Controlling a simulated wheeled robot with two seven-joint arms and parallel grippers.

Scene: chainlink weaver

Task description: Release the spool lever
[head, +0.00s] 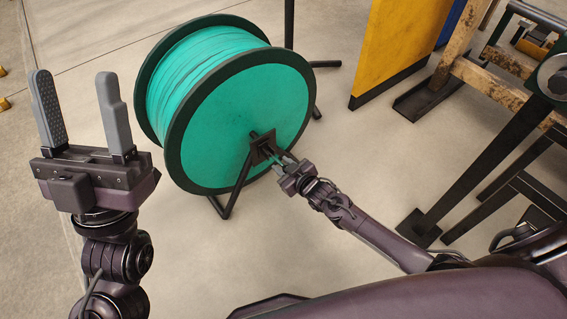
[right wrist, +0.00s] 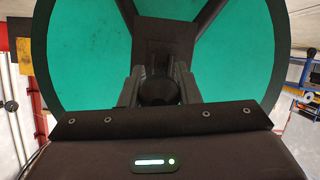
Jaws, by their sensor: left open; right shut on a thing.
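The large green spool (head: 240,110) with dark rims stands on a black stand (head: 236,190). A dark square bracket (head: 258,152) sits at the centre of its near face; it also shows in the right wrist view (right wrist: 165,40). My right gripper (head: 279,164) is at this bracket. In the right wrist view its fingers are shut on a dark rounded part, the spool lever (right wrist: 159,92), in front of the bracket. Most of the lever is hidden by the gripper. My left gripper (head: 81,105) is open and empty, raised left of the spool, fingers pointing up.
A yellow panel (head: 398,45) stands behind and right of the spool. A machine frame with dark legs (head: 490,150) and worn wooden beams (head: 492,75) is at the right. The concrete floor (head: 300,240) in front of the spool is clear.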

